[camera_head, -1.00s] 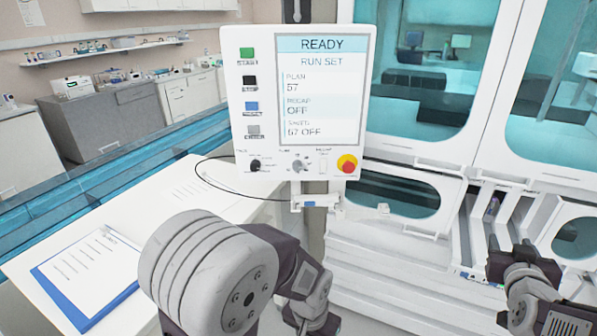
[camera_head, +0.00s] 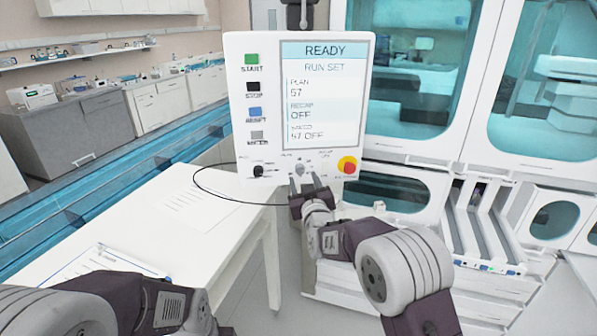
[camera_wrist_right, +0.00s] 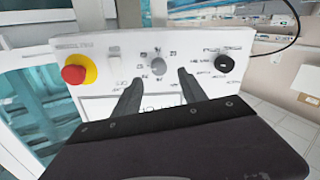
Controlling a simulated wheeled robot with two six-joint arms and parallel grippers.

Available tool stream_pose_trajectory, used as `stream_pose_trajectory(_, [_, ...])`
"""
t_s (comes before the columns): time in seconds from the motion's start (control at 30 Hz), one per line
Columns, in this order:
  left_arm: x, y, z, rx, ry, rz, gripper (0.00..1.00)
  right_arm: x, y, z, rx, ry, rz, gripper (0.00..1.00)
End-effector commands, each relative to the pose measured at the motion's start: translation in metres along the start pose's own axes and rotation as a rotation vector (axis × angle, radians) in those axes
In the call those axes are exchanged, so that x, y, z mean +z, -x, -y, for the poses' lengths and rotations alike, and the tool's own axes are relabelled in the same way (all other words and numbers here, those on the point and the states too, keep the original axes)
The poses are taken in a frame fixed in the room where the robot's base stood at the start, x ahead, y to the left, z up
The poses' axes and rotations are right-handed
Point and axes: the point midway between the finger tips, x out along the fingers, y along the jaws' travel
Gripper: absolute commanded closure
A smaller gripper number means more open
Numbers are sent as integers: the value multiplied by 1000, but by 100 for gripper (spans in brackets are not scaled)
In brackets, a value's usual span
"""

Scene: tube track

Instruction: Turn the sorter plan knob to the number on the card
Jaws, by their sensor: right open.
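The white control panel (camera_head: 236,110) stands upright in the middle of the head view. Its screen (camera_head: 322,95) reads READY, RUN SET, PLAN 57. The small grey plan knob (camera_head: 299,169) is at the panel's lower middle; it also shows in the right wrist view (camera_wrist_right: 158,66), where the panel appears upside down. My right gripper (camera_head: 306,185) is open just in front of and below the knob. In the wrist view its fingers (camera_wrist_right: 159,80) point at the panel on either side of the knob, apart from it. My left gripper is outside the frame. No number card is readable.
A black knob (camera_head: 258,171) and red stop button (camera_head: 347,165) flank the plan knob. Coloured buttons (camera_head: 252,86) line the panel's left. A white table (camera_head: 225,235) holds a sheet (camera_head: 200,207) and a clipboard (camera_head: 100,262). A thin black cable (camera_head: 197,186) loops over it.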

Motion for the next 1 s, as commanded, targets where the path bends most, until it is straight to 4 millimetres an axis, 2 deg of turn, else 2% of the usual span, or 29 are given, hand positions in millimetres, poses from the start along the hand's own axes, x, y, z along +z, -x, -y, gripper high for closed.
stream_pose_trajectory(0.1, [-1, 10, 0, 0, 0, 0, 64, -2, -24, -1, 0, 0, 2, 50])
stream_pose_trajectory(0.23, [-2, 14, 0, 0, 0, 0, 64, -1, -41, 0, 0, 0, 1, 50])
stream_pose_trajectory(0.4, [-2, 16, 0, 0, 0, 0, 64, 0, -50, 0, 0, 1, 1, 50])
stream_pose_trajectory(0.6, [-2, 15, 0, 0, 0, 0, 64, 0, -50, 0, 0, 1, 1, 50])
stream_pose_trajectory(0.63, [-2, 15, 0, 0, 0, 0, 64, 0, -50, 0, 0, 1, 1, 53])
stream_pose_trajectory(0.8, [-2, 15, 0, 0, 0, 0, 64, 0, -50, 0, 0, 1, 1, 100])
stream_pose_trajectory(1.0, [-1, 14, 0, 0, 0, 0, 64, 1, -49, 0, 0, -6, 0, 100])
